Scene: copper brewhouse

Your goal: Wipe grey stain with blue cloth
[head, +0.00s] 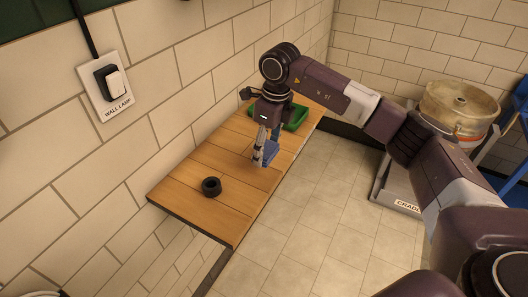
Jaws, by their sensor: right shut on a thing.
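My right gripper (264,151) points down over the wooden wall table (187,188). It is shut on a blue cloth (271,152), which is at or just above the tabletop, near the table's right edge. I cannot tell for sure whether the cloth touches the wood. I cannot make out the grey stain; the gripper and cloth may hide it. My left gripper is not in view.
A green tray (298,118) stands at the table's far end, partly behind my gripper. A black ring-shaped object (211,186) lies on the nearer part. A wall lamp switch (111,83) is on the tiled wall. A round tan container (458,103) stands at right.

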